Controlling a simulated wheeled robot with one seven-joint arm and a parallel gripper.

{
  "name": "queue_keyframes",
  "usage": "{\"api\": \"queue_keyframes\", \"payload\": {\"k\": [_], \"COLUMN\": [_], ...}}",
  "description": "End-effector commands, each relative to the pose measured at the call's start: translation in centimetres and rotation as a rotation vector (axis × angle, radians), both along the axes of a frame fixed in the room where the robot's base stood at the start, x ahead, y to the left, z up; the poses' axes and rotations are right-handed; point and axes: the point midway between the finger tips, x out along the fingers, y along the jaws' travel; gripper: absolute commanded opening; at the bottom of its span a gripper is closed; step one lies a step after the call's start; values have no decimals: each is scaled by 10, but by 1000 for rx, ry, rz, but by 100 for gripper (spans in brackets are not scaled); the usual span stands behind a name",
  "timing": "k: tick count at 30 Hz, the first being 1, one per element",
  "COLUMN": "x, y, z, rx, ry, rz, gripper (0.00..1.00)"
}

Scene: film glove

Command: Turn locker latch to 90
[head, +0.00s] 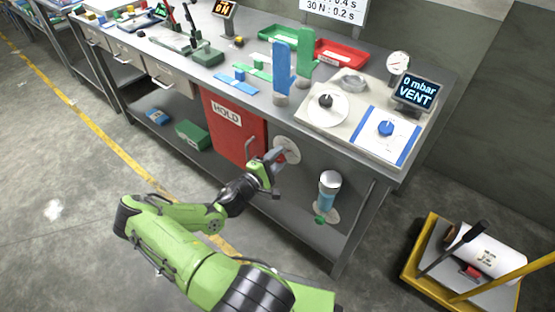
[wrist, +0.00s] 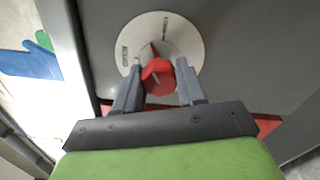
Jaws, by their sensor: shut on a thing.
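The locker latch is a red knob (wrist: 158,76) on a round white dial plate (wrist: 186,30) with small dark print, fixed to the grey bench front. In the head view the dial plate (head: 291,146) is just right of the red locker door (head: 229,132) marked HOLD. My gripper (wrist: 157,78) is shut on the red knob, with one grey finger on each side of it. In the head view my gripper (head: 275,160) reaches the dial from the front and hides part of it. The exact angle of the knob is hard to read.
On the bench stand a blue glove form (head: 284,68), a green glove form (head: 304,55), a red tray (head: 341,52) and a gauge display (head: 415,92) reading 0 mbar VENT. A capped cylinder (head: 328,190) stands right of the dial. A yellow cart (head: 411,262) is at lower right.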

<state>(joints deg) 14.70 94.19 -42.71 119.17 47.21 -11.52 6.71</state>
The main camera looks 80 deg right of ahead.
Motion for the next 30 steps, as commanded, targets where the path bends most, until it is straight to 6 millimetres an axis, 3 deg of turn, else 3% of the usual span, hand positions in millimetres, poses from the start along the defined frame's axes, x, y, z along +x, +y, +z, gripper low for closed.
{"api": "queue_keyframes", "payload": {"k": [15, 30], "x": [1, 0], "y": [0, 0], "z": [-2, -1], "rx": [-162, -221], "ry": [-387, -521], "rz": [1, 0], "gripper": [9, 9]}}
